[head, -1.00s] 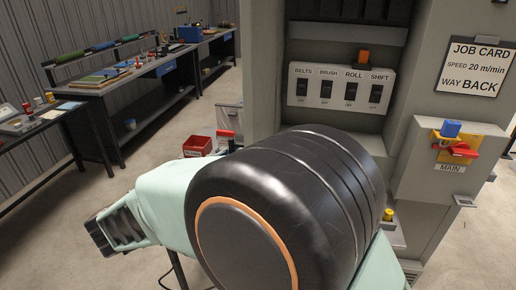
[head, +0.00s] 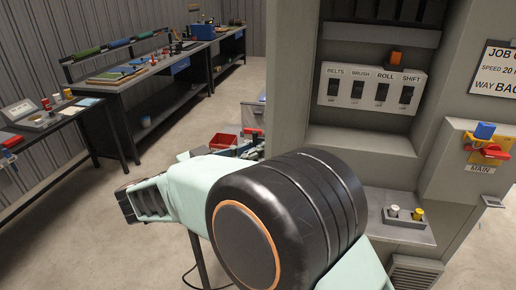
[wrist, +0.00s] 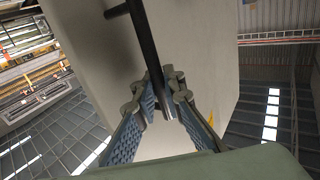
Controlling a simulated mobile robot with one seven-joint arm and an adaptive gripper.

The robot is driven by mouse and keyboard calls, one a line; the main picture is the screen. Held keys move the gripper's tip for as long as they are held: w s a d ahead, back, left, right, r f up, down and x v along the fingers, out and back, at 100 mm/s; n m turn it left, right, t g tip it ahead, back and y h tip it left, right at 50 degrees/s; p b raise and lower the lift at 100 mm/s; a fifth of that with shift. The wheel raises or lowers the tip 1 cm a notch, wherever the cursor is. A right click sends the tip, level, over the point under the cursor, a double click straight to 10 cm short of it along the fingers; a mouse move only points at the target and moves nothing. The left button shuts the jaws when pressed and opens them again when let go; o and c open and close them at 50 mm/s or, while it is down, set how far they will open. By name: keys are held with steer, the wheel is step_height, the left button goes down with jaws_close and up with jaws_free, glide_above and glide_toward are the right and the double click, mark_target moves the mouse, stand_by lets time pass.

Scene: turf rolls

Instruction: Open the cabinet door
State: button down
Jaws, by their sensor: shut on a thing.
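In the wrist view my gripper (wrist: 164,95) is shut on a dark round bar handle (wrist: 142,42). The bar runs down between the two finger pads, and its lower end shows past them. The handle stands off a plain grey panel (wrist: 195,45), which looks like the cabinet door. In the head view the grey cabinet (head: 290,75) stands right of centre. I cannot tell from these views how far the door is open.
The cabinet carries a switch panel (head: 372,88), a shelf with small knobs (head: 405,213) and a red main switch (head: 490,152). Workbenches (head: 110,95) line the left wall. A red bin (head: 222,141) is behind my arm.

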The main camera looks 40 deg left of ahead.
steer(key=shift+s+a+f, duration=0.1)
steer(key=shift+s+a, duration=0.1)
steer(key=shift+a, duration=0.1)
stand_by(0.4)
steer(key=c, duration=2.3)
jaws_free()
steer(key=shift+s, duration=0.1)
steer(key=s+a, duration=0.1)
steer(key=s, duration=1.1)
steer(key=shift+a, duration=0.3)
steer(key=shift+w, duration=0.2)
